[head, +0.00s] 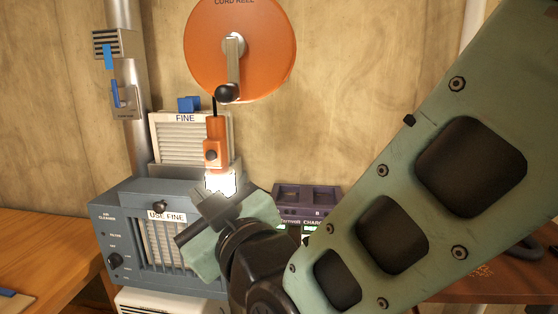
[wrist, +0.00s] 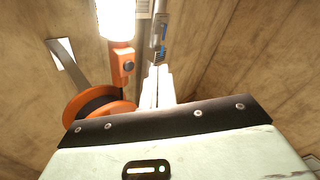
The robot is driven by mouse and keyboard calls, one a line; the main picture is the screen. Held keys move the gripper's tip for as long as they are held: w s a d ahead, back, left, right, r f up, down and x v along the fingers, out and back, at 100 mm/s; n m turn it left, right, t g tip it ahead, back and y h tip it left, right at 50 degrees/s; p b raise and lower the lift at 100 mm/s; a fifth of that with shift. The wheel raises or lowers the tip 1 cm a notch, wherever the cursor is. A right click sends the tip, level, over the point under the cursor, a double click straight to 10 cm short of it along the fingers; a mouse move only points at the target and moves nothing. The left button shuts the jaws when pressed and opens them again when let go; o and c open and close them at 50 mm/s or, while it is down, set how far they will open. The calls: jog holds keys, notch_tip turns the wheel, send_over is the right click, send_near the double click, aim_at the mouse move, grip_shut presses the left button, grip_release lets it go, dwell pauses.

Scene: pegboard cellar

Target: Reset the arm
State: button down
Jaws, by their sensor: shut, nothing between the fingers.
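My gripper (head: 207,212) is shut and empty in the head view. It is in front of the blue-grey air cleaner (head: 118,232), just below the lit end of a hanging orange work lamp (head: 216,140). I cannot tell whether it touches anything. My green arm reaches in from the right and covers much of the view. In the wrist view my pale green gripper housing fills the bottom, and the fingertips cannot be made out there. The lamp (wrist: 124,67) hangs close by, upper left of centre.
An orange cord reel (head: 265,60) is on the wooden wall. A white filter marked FINE (head: 180,140) stands behind the cleaner. A metal pipe (head: 143,75) rises at the left. A dark charger (head: 300,197) sits partly behind my arm. Wooden tabletop (head: 45,255) shows at left.

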jog(key=s+d+f+m+g+h+p, duration=0.2)
jog(key=s+d+f+g+h, duration=0.25)
jog(key=d+f+g, duration=0.55)
jog(key=s+d+m+g+h, duration=0.1)
jog(key=s+d+g+h, duration=0.1)
jog(key=s+d, duration=0.3)
jog(key=s+d+f+m+g+h+p, duration=0.1)
jog(key=s+d+h, duration=0.4)
jog(key=d, duration=0.6)
jog(key=shift+s+d+f+m+g, duration=0.2)
jog(key=shift+s+f+m+g, duration=0.15)
jog(key=shift+m+g, duration=0.25)
